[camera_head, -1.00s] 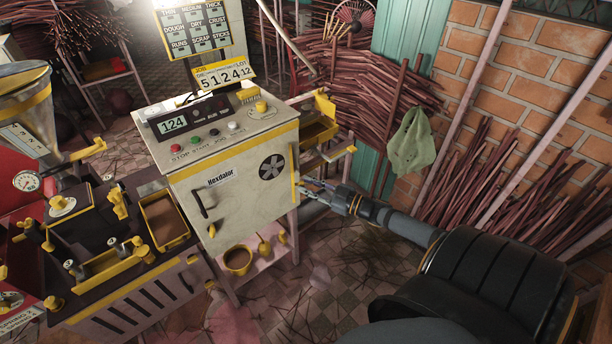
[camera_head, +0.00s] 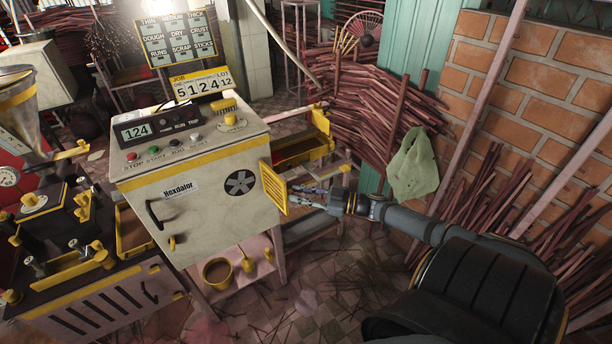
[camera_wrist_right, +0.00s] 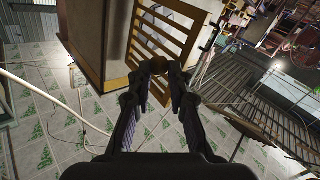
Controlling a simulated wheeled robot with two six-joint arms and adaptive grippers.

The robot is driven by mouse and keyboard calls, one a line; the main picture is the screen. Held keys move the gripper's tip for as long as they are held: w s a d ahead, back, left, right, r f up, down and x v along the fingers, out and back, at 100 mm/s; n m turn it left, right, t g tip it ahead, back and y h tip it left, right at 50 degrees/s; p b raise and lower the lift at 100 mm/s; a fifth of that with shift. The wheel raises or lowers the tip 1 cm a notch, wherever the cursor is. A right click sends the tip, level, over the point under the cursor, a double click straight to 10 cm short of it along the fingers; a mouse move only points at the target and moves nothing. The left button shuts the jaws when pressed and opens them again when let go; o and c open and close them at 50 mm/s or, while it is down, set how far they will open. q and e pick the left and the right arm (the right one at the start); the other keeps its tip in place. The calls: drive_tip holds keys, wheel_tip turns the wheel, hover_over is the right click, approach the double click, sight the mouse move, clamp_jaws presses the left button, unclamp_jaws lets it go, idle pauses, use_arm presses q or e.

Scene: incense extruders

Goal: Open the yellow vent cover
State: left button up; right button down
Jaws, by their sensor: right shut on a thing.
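The yellow vent cover (camera_head: 274,187) is a slatted panel at the right front edge of the pale Hexdalor cabinet (camera_head: 205,185). It stands at an angle out from the cabinet's side, swung open. In the right wrist view the slatted cover (camera_wrist_right: 164,45) rises ahead of the fingers, with gaps between its bars. My right gripper (camera_head: 298,196) is at the cover's right side. In the wrist view its fingertips (camera_wrist_right: 160,70) are closed around a small round brownish knob (camera_wrist_right: 159,64) by the cover's edge. My left gripper is not in view.
A yellow-edged tray (camera_head: 305,150) juts from the cabinet's right side, just behind the cover. Bundles of sticks (camera_head: 375,105) and a green cloth (camera_head: 414,165) are further right by the brick wall. Tiled floor (camera_head: 335,265) lies below my right arm.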

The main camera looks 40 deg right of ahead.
drive_tip(key=shift+w+a+r, duration=0.1)
drive_tip(key=shift+w+r, duration=0.3)
drive_tip(key=shift+r, duration=0.25)
drive_tip(key=c, duration=1.5)
unclamp_jaws()
drive_tip(key=shift+w+a, duration=0.1)
drive_tip(key=o, duration=0.4)
drive_tip(key=shift+w+a+f, duration=0.3)
drive_tip(key=shift+w+a, duration=0.1)
drive_tip(key=shift+w, duration=0.3)
drive_tip(key=shift+s+d+f, duration=0.1)
drive_tip(key=shift+s+d, duration=0.15)
drive_tip(key=shift+d, duration=0.05)
drive_tip(key=shift+c, duration=0.5)
drive_tip(key=v, duration=0.7)
drive_tip(key=shift+s, duration=0.3)
drive_tip(key=shift+s, duration=0.1)
